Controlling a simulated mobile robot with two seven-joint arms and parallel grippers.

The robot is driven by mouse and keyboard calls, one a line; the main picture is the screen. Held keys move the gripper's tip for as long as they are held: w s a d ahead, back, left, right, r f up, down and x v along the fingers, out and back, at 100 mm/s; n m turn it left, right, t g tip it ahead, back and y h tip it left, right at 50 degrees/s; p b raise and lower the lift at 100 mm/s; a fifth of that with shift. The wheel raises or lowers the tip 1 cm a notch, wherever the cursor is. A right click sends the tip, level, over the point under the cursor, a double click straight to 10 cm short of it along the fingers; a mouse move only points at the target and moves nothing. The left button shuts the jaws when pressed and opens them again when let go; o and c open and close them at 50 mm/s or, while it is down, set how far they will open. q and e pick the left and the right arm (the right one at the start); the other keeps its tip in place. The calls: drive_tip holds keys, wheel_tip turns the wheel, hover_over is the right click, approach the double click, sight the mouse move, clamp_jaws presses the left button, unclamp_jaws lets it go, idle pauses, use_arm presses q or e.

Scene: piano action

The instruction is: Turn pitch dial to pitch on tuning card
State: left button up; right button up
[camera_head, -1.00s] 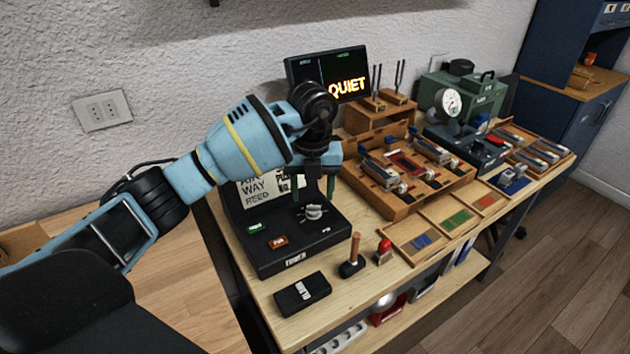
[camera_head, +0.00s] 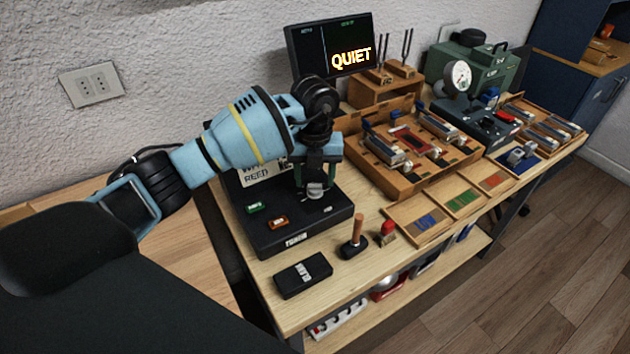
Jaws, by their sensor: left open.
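The pitch dial (camera_head: 315,193) is a grey knob on top of the black tuner box (camera_head: 285,238). My left gripper (camera_head: 317,185) is open and points down at the dial. Its dark green fingers show to the left and right of the knob; I cannot tell whether they touch it. The white tuning card (camera_head: 262,173) stands at the back of the tuner, and my gripper and arm hide much of it. The screen (camera_head: 352,57) behind reads "QUIET". My right gripper is not in view.
A wooden tray (camera_head: 383,180) with metal parts lies to the right. Tuning forks (camera_head: 405,50) stand behind it.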

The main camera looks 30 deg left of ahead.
use_arm(q)
drive_tip(key=shift+f, duration=1.05)
drive_tip(key=c, duration=0.9)
drive_tip(key=shift+c, duration=0.3)
